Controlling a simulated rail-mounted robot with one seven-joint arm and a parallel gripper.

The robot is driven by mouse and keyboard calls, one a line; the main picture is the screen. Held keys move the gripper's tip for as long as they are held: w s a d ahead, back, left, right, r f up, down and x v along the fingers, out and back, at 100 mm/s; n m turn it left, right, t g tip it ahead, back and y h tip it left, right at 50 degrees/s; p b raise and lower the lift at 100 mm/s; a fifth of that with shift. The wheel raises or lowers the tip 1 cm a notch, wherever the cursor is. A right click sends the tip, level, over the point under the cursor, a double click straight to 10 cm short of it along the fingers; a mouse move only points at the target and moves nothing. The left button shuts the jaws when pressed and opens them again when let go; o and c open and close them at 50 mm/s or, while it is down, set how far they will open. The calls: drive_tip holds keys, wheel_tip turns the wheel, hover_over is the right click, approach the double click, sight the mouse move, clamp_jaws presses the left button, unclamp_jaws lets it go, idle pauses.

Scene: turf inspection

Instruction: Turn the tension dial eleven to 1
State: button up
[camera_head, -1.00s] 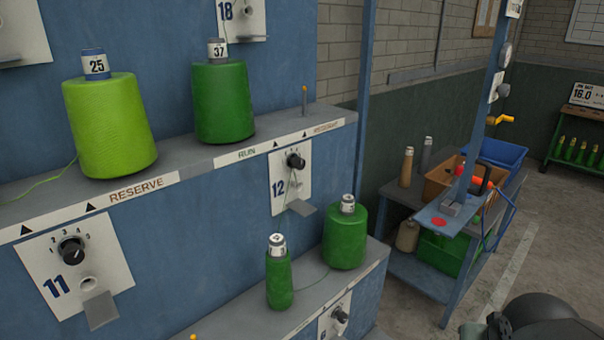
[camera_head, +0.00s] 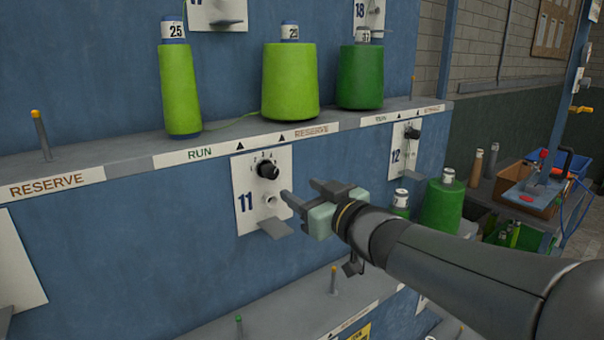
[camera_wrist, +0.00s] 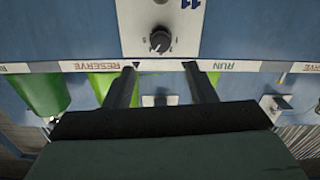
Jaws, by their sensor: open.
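Tension dial eleven is a black knob (camera_head: 268,170) on a white plate (camera_head: 246,185) marked 11, on the blue panel below the ledge. A number scale arcs above the knob; I cannot tell which number it points to. In the wrist view the same knob (camera_wrist: 160,41) appears upside down, centred beyond the fingers. My gripper (camera_head: 300,190) is open and empty, just right of and below the knob in the head view. Its two fingers (camera_wrist: 159,70) are spread apart, and the knob is not between them.
A small grey tab (camera_head: 275,229) juts out below the knob. The ledge (camera_head: 120,155) above holds several green cones, including a lime one (camera_head: 290,85). Dial twelve (camera_head: 413,132) is to the right. Green cones (camera_head: 443,205) stand behind my arm.

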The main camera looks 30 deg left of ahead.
sight(273, 174)
drive_tip(key=p+x, duration=0.1)
drive_tip(key=x, duration=1)
drive_tip(key=shift+a, duration=0.25)
drive_tip(key=c, duration=1)
